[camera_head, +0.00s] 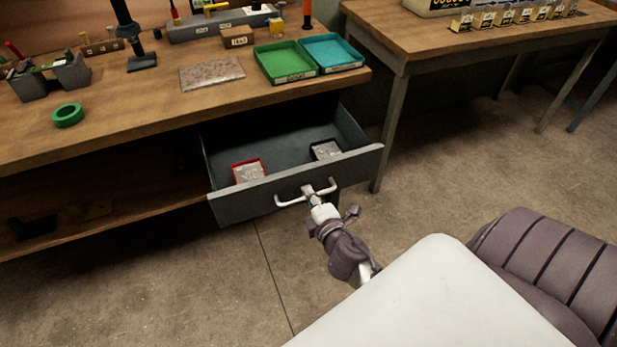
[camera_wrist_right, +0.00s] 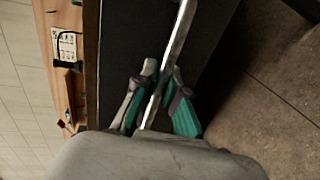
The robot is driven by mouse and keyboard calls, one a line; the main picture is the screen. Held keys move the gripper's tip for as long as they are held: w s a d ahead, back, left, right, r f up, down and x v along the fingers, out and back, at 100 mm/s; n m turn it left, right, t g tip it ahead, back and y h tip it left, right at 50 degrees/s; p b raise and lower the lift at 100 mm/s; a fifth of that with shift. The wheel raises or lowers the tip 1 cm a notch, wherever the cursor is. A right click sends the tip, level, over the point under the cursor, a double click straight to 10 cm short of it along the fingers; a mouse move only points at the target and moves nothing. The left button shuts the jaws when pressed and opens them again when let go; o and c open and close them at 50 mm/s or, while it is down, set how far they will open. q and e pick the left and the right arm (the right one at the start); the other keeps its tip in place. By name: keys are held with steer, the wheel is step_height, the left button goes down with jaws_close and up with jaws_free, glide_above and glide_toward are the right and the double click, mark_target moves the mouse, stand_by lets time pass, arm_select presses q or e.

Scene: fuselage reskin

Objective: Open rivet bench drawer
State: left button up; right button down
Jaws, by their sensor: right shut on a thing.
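The rivet bench drawer (camera_head: 240,208) is grey and stands pulled out from under the bench top, its inside showing. Inside it lie a red-rimmed box (camera_head: 248,171) and a dark-rimmed box (camera_head: 325,149), each with pale contents. The drawer has a pale bar handle (camera_head: 290,200) on its front. My right gripper (camera_head: 318,193) is shut on the handle at its right part. In the right wrist view the handle bar (camera_wrist_right: 172,60) runs between the teal-padded fingers of the gripper (camera_wrist_right: 155,100). My left gripper is not in view.
The wooden bench (camera_head: 130,120) above the drawer carries a green tray (camera_head: 286,62), a teal tray (camera_head: 332,52), a green tape roll (camera_head: 68,115) and tools. A second table (camera_head: 440,35) stands at the right. The floor (camera_head: 170,290) in front is clear.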

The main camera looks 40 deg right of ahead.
stand_by(0.3)
steer(key=c, duration=1.2)
jaws_free()
steer(key=v, duration=1.2)
